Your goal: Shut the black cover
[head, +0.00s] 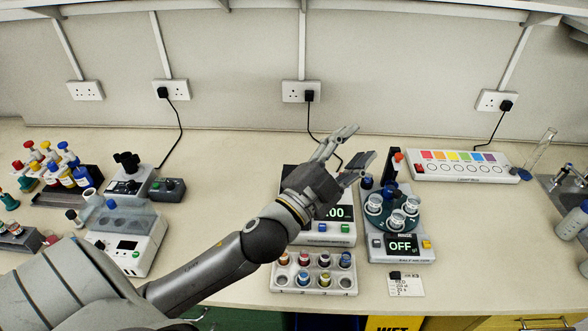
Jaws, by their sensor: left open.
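The black cover (391,168) appears to be the narrow dark upright piece at the back of the white device with the OFF display (403,245). It looks raised, and the round teal holder (374,208) in front of it is uncovered, with several clear cups and blue caps. My left gripper (356,145) reaches in from the lower left above the bench. Its fingers are spread and empty, pointing up and right, just left of the cover in the picture. Whether it touches the cover I cannot tell. My right gripper is not in view.
A black-topped device with a green-lit display (340,212) is partly hidden under my left gripper. A rack of small jars (314,283) stands in front of it. A colour-strip panel (464,165) and glass cylinder (541,150) are at right.

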